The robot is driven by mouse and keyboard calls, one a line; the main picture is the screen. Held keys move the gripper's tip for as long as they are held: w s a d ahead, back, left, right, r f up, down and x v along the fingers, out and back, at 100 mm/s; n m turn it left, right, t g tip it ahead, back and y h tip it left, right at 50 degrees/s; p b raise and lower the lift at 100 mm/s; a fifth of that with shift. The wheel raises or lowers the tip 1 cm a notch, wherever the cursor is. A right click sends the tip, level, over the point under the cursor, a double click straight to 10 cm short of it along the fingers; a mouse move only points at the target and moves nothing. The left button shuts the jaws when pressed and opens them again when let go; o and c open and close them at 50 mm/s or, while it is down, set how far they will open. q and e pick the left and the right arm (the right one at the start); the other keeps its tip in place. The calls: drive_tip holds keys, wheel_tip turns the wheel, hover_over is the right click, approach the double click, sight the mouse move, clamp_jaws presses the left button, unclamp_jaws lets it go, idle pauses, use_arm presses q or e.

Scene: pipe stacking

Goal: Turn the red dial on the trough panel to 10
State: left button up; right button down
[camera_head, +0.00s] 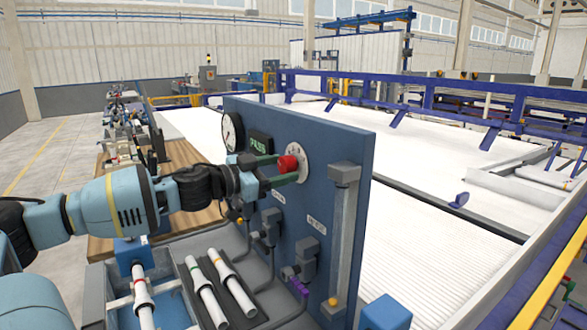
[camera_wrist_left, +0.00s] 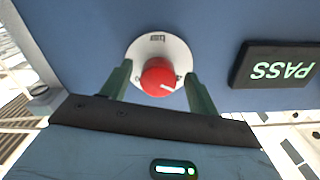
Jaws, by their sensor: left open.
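The red dial (camera_head: 288,163) sits on a round pale scale plate (camera_head: 301,151) on the blue trough panel (camera_head: 345,150). In the left wrist view the red dial (camera_wrist_left: 158,77) shows a short white mark on its face, toward the lower right; the scale plate (camera_wrist_left: 150,48) is behind it, its markings too small to read. My left gripper (camera_head: 276,169) is open, with its green fingers on either side of the dial. In the left wrist view the fingers (camera_wrist_left: 158,85) stand apart from the dial with gaps on both sides. My right gripper is not in view.
A lit PASS display (camera_head: 261,142) and a round gauge (camera_head: 232,131) are on the panel beside the dial. Valves (camera_head: 271,225) and a grey vertical pipe (camera_head: 342,225) are also on the panel. White pipes (camera_head: 205,290) lie in the trough below my left arm.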

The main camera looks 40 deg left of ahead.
use_arm(q)
drive_tip(key=shift+w+d+r, duration=0.1)
drive_tip(key=shift+w+d, duration=0.05)
drive_tip(key=shift+w, duration=0.15)
drive_tip(key=shift+s, duration=0.15)
drive_tip(key=shift+c, duration=0.2)
drive_tip(key=c, duration=0.9)
